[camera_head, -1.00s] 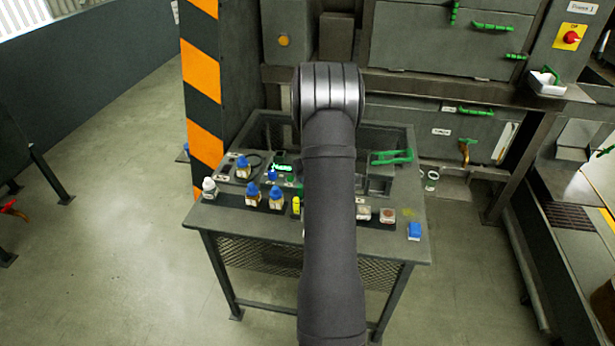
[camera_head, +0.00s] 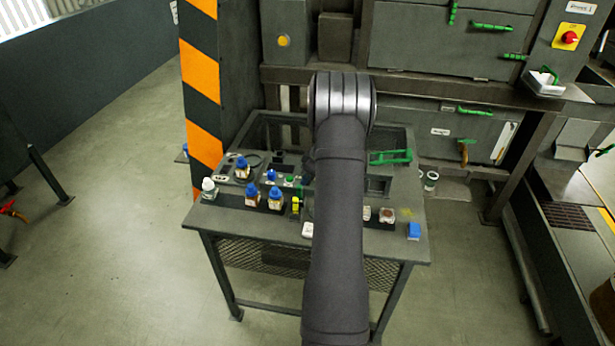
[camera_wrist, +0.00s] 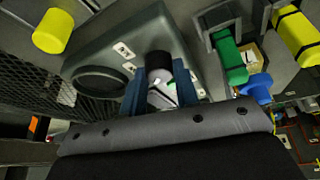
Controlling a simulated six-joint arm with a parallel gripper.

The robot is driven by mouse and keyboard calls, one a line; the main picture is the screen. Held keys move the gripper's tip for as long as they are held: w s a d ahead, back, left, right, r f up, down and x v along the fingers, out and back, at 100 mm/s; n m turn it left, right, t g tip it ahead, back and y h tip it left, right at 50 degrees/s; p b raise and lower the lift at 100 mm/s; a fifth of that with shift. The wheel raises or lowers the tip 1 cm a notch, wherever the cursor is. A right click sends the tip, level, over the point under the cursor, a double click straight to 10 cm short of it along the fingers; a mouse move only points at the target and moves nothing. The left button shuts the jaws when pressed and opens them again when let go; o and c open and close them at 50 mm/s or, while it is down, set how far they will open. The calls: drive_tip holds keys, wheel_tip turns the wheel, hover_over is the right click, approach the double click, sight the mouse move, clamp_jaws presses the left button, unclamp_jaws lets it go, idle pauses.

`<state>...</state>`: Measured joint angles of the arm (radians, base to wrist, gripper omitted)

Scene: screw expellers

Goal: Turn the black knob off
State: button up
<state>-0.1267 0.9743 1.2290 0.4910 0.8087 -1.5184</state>
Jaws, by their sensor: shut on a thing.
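In the wrist view, the black knob (camera_wrist: 158,64) is a short dark cylinder on a grey control box (camera_wrist: 125,42). My gripper (camera_wrist: 158,80) has its two blue fingers on either side of the knob and is shut on it. A pale patch with dark marks shows between the fingers, below the knob. In the head view my own arm covers the knob and most of the gripper, so the knob's turn angle cannot be told there.
A round dark part (camera_wrist: 100,82) sits left of the knob. A yellow cylinder (camera_wrist: 53,30) stands upper left; green (camera_wrist: 230,58) and blue (camera_wrist: 256,88) parts lie right.

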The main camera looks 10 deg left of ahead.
drive_tip(key=shift+w+n+g, duration=0.15)
drive_tip(key=shift+n+g, duration=0.45)
drive_tip(key=shift+n, duration=1.1)
drive_tip(key=o, duration=1)
drive_tip(key=v, duration=1.7)
drive_tip(key=shift+w+d+r, duration=0.1)
drive_tip(key=shift+w+d, duration=0.05)
drive_tip(key=shift+d, duration=0.15)
